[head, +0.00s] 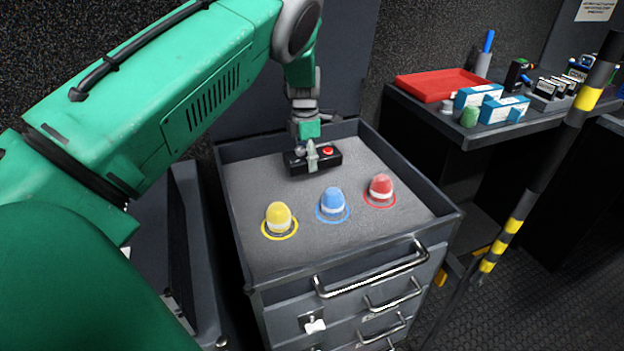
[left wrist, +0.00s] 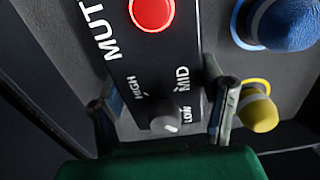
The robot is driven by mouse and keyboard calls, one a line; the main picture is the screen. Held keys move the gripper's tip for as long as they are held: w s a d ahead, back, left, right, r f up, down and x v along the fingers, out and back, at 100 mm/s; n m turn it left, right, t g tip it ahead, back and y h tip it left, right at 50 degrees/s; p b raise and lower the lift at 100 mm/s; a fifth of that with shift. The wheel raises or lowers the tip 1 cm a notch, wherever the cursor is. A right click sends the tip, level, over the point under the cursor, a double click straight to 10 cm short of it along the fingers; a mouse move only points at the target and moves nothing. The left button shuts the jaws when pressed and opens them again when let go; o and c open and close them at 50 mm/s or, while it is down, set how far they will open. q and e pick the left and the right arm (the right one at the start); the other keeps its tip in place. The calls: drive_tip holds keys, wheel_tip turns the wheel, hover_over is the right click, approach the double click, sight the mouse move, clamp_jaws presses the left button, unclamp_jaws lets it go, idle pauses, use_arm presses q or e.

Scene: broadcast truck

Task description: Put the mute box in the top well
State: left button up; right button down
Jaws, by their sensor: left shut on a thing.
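The mute box (head: 330,162) is a black box with a red button and a grey knob. It is over the back part of the top well (head: 250,185), the grey recessed top of a drawer cabinet. My left gripper (head: 311,163) comes down from above and is shut across the box. In the left wrist view the fingers (left wrist: 167,112) stand on either side of the mute box (left wrist: 150,70), near its knob end. I cannot tell whether the box rests on the well's floor or hangs just above it. My right gripper is not in view.
Yellow (head: 279,216), blue (head: 333,202) and red (head: 380,188) domes stand in matching rings in the well's front half. A raised rim surrounds the well. At right, a dark counter holds a red tray (head: 440,84) and blue-white boxes; a striped pole (head: 540,150) stands before it.

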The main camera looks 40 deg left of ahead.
sight(308, 180)
use_arm(q)
drive_tip(key=shift+w+a+f, duration=0.1)
drive_tip(key=shift+a+f, duration=0.15)
drive_tip(key=shift+f, duration=0.3)
drive_tip(key=shift+a+f, duration=0.2)
drive_tip(key=shift+f, duration=0.65)
drive_tip(key=shift+d+f, duration=0.15)
drive_tip(key=shift+f, duration=0.35)
drive_tip(key=shift+d+f, duration=0.15)
drive_tip(key=shift+f, duration=0.35)
drive_tip(key=shift+d+f, duration=0.2)
drive_tip(key=shift+d+r, duration=0.1)
drive_tip(key=shift+b, duration=0.3)
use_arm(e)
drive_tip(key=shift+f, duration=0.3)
